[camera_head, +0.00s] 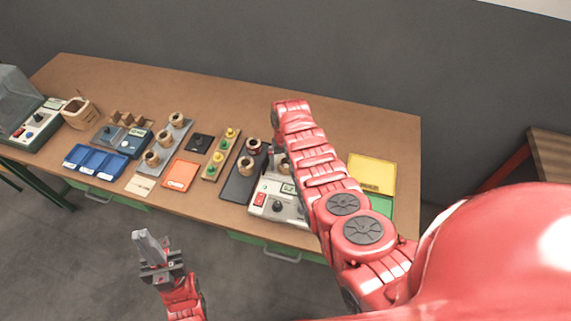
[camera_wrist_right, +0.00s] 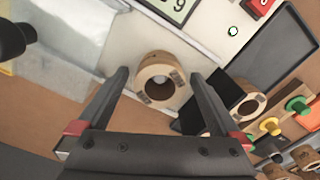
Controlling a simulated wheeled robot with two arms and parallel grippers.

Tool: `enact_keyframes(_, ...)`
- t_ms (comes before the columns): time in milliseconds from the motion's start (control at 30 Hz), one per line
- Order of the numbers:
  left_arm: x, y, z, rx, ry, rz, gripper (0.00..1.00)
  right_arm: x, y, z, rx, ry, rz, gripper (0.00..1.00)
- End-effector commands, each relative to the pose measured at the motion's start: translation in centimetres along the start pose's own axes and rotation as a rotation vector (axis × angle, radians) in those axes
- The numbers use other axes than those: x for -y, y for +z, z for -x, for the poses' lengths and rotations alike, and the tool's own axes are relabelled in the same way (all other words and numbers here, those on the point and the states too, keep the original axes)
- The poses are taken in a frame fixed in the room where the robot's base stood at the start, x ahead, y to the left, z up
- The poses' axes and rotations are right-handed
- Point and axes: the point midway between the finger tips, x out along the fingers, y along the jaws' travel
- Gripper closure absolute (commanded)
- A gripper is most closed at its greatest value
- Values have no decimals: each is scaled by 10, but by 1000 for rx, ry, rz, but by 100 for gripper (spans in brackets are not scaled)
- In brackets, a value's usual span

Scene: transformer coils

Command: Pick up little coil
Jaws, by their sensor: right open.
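In the right wrist view a small tan coil (camera_wrist_right: 161,66) with a dark centre hole lies between the two fingers of my right gripper (camera_wrist_right: 159,75). The fingers are open, one on each side of it, with gaps visible. In the head view this coil (camera_head: 283,166) shows partly beside my right arm, at the white tester (camera_head: 280,203). My right gripper is hidden by its arm there. A second coil (camera_wrist_right: 247,107) lies further right in the wrist view. My left gripper (camera_head: 152,242) is in front of the table, away from the coils; its jaw opening is unclear.
A dark tray (camera_head: 237,188) with coils is left of the tester. Further left on the table (camera_head: 225,100) are a board with yellow and green pegs (camera_head: 214,168), an orange tray (camera_head: 180,174), blue bins (camera_head: 93,160) and more coils. Yellow (camera_head: 371,172) and green trays lie right.

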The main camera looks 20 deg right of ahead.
Motion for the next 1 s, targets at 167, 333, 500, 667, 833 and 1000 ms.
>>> enact_keyframes(167, 0, 0, 0, 0, 0, 0, 100, 0, 0, -1, 0, 0, 0, 0)
enact_keyframes(333, 0, 0, 0, 0, 0, 0, 100, 0, 0, -1, 0, 0, 0, 20)
enact_keyframes(500, 0, 0, 0, 0, 0, 0, 100, 0, 0, -1, 0, 0, 0, 50)
enact_keyframes(667, 0, 0, 0, 0, 0, 0, 100, 0, 0, -1, 0, 0, 0, 79)
enact_keyframes(833, 0, 0, 0, 0, 0, 0, 100, 0, 0, 0, -1, 0, 0, 92)
enact_keyframes(1000, 0, 0, 0, 0, 0, 0, 100, 0, 0, 0, -1, 0, 0, 92)
